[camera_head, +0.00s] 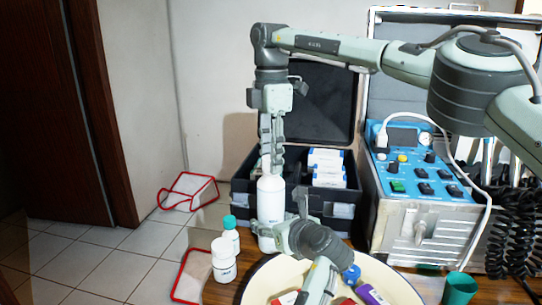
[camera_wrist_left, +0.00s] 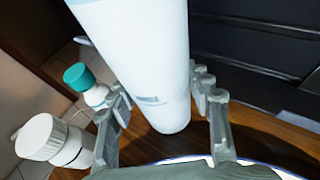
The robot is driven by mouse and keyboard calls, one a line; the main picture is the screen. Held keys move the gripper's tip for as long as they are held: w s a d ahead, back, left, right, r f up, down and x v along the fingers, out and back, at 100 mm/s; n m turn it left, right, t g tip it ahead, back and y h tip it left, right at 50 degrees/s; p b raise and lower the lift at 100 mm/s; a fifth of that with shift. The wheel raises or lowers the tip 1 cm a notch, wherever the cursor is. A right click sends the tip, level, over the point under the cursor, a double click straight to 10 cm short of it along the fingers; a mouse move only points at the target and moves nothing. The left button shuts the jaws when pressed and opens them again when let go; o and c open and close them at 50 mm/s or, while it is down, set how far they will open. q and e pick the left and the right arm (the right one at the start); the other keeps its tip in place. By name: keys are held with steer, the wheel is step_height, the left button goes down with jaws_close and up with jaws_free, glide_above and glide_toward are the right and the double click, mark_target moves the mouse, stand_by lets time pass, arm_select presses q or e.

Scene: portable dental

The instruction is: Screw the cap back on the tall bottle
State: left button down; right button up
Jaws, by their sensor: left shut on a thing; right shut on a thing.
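The tall bottle (camera_head: 271,205) is white and stands upright on the wooden table. In the left wrist view, its white body (camera_wrist_left: 145,60) fills the middle, its top out of frame. My left gripper (camera_wrist_left: 165,118) has one finger on each side of the bottle and is shut on its lower body; in the head view it comes in at the bottle's lower right. My right gripper (camera_head: 268,168) points straight down above the bottle, its fingertips at the bottle's top. It is shut on the cap, which is mostly hidden between the fingers; I cannot tell how it sits on the neck.
A cream basin (camera_head: 408,290) with coloured items is in front. A green cup (camera_head: 459,288) stands right. The blue dental unit (camera_head: 425,180) and an open black case (camera_head: 320,100) are behind.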

steer(key=m, duration=1.2)
steer(key=o, duration=0.7)
steer(key=shift+r, duration=2.3)
steer(key=shift+c, duration=0.5)
